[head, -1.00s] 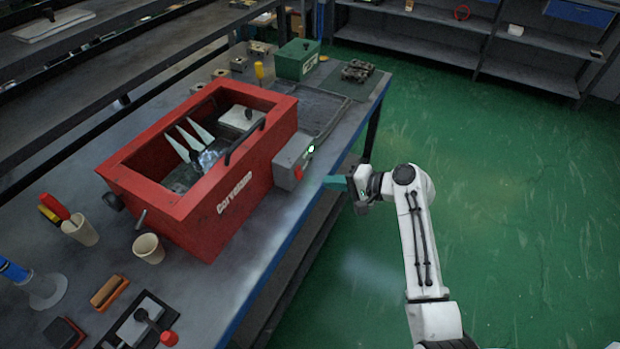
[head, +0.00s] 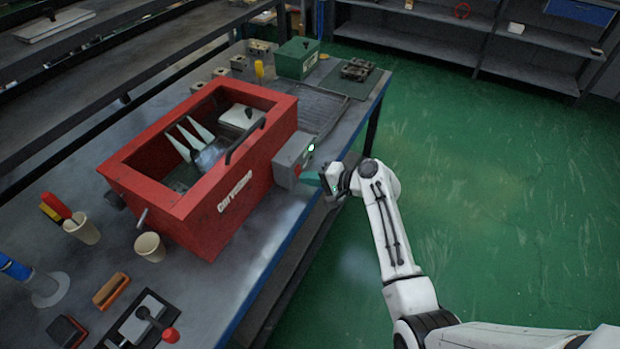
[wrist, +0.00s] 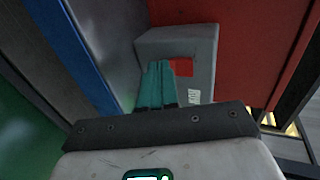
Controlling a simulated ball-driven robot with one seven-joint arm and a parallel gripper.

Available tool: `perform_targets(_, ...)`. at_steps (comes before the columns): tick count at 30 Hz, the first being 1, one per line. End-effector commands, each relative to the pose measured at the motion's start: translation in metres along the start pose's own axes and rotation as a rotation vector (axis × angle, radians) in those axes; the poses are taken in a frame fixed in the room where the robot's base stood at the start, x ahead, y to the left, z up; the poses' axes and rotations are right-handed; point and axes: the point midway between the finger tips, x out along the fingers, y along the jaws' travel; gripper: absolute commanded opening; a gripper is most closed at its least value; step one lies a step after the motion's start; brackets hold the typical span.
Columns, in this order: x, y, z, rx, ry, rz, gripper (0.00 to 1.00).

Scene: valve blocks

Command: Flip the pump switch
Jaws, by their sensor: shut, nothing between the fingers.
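The grey switch box (head: 287,158) is fixed to the end of the red parts washer (head: 232,208). A small green light (head: 310,147) glows on the box. A red switch (wrist: 181,67) shows on the box face in the wrist view, partly covered by my fingers. My gripper (head: 312,178) is at the bench's front edge, close to the box's lower front. Its teal fingers (wrist: 157,64) are shut together and empty, and in the wrist view they overlap the box front beside the red switch. I cannot tell whether they touch it.
The bench's blue front edge (head: 262,284) runs below the box. A green case (head: 296,59) and metal parts stand at the far end. Cups (head: 150,247) and tools lie at the near left. The green floor (head: 480,180) is open to the right.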

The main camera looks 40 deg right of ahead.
Motion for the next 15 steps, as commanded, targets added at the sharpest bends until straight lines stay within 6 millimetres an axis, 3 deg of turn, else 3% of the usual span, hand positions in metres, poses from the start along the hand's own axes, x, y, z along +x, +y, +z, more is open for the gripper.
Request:
perform_targets(4,0.007,0.009,0.000,0.001,0.001,-0.049,0.00)
perform_targets(15,0.003,-0.002,0.000,0.000,0.000,-0.048,0.00)
